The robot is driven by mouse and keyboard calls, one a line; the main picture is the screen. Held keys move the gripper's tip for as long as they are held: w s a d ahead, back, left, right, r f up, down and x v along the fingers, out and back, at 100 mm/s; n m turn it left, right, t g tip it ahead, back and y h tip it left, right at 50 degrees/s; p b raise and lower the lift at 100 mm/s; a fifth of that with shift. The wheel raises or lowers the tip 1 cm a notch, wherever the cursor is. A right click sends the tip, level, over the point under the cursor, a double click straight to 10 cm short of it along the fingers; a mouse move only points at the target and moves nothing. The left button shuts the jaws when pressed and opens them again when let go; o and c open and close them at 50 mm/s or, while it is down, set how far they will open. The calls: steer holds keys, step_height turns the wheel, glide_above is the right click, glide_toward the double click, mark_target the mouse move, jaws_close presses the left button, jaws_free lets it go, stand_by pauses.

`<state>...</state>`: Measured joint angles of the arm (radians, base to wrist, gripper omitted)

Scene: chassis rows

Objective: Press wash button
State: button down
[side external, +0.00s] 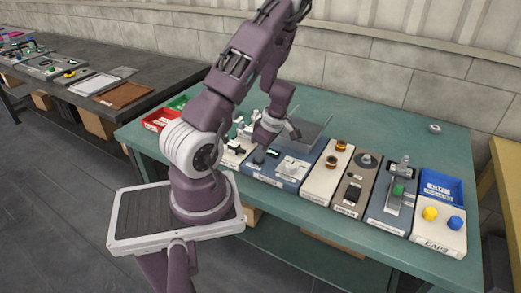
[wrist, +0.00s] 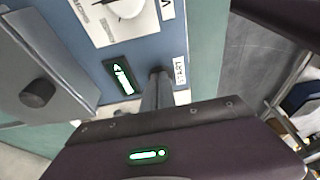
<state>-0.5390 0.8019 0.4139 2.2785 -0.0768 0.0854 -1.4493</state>
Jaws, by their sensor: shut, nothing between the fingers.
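My gripper (wrist: 158,76) is shut and empty. In the wrist view its fingertips are beside a small white label reading START (wrist: 180,72) on a blue-grey panel (wrist: 150,50). They cover whatever is under them, and I cannot tell whether they touch the panel. A cut-off label (wrist: 167,9) at the top edge seems to start with W; no wash button is clearly visible. A lit green display (wrist: 123,76) is left of the fingers.
A grey plate with a dark knob (wrist: 37,93) is at left in the wrist view. In the side view, panels with orange knobs (side external: 336,152) and a green switch (side external: 397,190) stand to the right. A blue bin (side external: 440,187) and red bin (side external: 160,119) are on the teal table (side external: 420,125).

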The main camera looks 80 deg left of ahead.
steer(key=shift+s+d+f, duration=0.1)
steer(key=shift+f, duration=0.05)
steer(key=a+v, duration=0.1)
steer(key=v, duration=1.3)
steer(key=shift+s+r, duration=0.25)
steer(key=w+d+r+m+t+h, duration=0.1)
steer(key=w+d+r+m+t, duration=0.1)
steer(key=d+r+m, duration=0.4)
steer(key=w+d+r+m+t+h, duration=0.1)
steer(key=d+r+m+t, duration=0.15)
steer(key=d+m, duration=0.45)
steer(key=s+d+r+m+t, duration=0.1)
steer(key=s+d+r+m, duration=0.2)
steer(key=d+m, duration=0.4)
steer(key=s+d+r+m+t, duration=0.2)
steer(key=s+d+r+m, duration=0.2)
steer(key=s+d+m, duration=0.2)
steer(key=shift+d+m, duration=0.5)
steer(key=shift+d, duration=0.2)
